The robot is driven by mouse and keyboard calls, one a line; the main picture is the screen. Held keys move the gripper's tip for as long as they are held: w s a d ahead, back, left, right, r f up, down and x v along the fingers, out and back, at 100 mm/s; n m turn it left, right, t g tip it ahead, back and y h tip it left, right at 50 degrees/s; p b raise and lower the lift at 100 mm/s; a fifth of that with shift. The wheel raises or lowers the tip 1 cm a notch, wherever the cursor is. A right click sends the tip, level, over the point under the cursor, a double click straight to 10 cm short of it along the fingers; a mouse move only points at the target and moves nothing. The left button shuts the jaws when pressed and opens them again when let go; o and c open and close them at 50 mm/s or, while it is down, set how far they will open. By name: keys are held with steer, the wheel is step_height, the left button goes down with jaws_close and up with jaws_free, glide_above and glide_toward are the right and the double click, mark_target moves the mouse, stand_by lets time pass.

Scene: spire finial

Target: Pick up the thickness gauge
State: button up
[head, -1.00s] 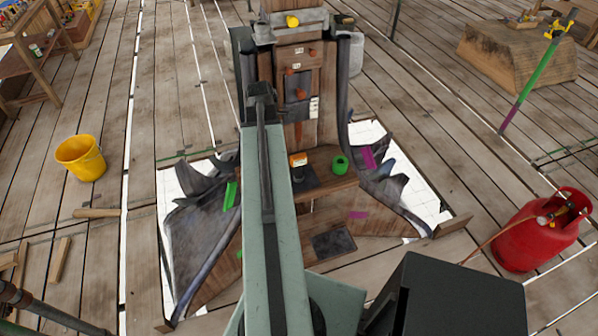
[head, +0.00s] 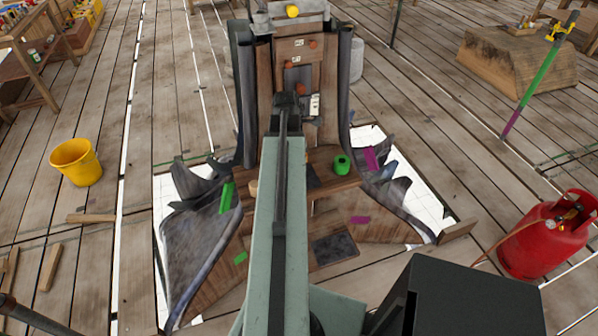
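I cannot make out a thickness gauge for certain. The small orange-and-white device that stood on the dark pad on the spire's wooden ledge (head: 335,183) a second ago is now hidden behind my arm. A sliver of the dark pad (head: 313,177) shows just right of my arm. A green roll (head: 342,165) sits on the ledge to the right of the pad. A small tan object (head: 253,188) shows at the arm's left edge.
The spire (head: 345,90) stands ahead, with flared dark metal sheets (head: 200,245) at its foot. A yellow bucket (head: 76,162) is at left, a red gas cylinder (head: 545,235) at right. A wooden block (head: 515,60) lies at back right. Plank floor between is mostly clear.

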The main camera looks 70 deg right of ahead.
step_height(320, 180, down, 2)
steer(key=shift+s+d+f+b, duration=0.1)
steer(key=shift+b, duration=0.3)
steer(key=shift+c, duration=0.4)
jaws_close()
steer(key=shift+r, duration=0.25)
step_height(320, 180, up, 10)
steer(key=p, duration=1)
steer(key=shift+r+p, duration=0.1)
steer(key=shift+p, duration=0.25)
